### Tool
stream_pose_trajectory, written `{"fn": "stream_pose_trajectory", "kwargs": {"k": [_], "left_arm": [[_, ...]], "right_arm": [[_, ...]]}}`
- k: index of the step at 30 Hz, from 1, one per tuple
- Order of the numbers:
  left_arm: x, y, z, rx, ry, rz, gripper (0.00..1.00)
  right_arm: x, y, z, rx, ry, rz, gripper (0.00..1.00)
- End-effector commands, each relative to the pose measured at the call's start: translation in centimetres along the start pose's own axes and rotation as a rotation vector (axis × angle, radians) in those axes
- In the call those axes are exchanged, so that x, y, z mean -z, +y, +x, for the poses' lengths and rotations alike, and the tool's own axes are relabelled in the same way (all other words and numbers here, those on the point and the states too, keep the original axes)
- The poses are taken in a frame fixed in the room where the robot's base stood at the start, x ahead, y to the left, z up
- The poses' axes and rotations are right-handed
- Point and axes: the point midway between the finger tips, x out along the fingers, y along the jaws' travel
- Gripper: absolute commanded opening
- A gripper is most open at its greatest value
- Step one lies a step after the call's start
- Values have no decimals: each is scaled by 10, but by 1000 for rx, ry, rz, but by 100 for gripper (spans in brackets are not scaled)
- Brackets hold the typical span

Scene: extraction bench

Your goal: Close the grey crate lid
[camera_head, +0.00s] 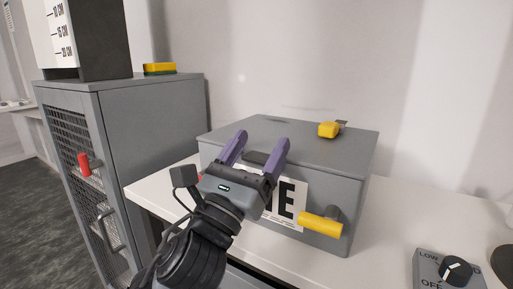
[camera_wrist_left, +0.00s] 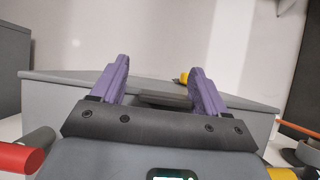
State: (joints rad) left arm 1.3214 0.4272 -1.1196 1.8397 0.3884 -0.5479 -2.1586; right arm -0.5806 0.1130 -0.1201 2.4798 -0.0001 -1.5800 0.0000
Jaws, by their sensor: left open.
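The grey crate (camera_head: 350,190) stands on the white bench, with a partly covered black-lettered label on its front. Its grey lid (camera_head: 290,138) lies flat over the top, and no clear gap shows along the visible edges. The lid also shows in the left wrist view (camera_wrist_left: 75,76). A dark handle (camera_head: 256,158) sits at the lid's front edge, between my finger lines. My left gripper (camera_head: 262,140) is open and empty, its purple fingers pointing toward the lid's front edge. Whether they touch it I cannot tell. My left arm hides part of the crate front. My right gripper is not in view.
A yellow handle (camera_head: 320,224) juts from the crate's front right. A small yellow object (camera_head: 329,130) is on the lid. A grey cabinet (camera_head: 155,120) with a red handle (camera_head: 84,165) stands left. A control box with a dial (camera_head: 455,270) sits front right.

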Motion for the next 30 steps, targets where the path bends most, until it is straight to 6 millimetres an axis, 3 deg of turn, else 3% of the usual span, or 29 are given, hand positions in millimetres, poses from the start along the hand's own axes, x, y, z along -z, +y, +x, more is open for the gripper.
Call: {"fn": "stream_pose_trajectory", "kwargs": {"k": [1,14,30], "left_arm": [[7,-3,-1,7,13,4,79],[7,-3,-11,8,15,5,79],[2,1,-93,4,7,2,79]], "right_arm": [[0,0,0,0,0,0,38],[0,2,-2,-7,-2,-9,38],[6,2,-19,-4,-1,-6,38]]}}
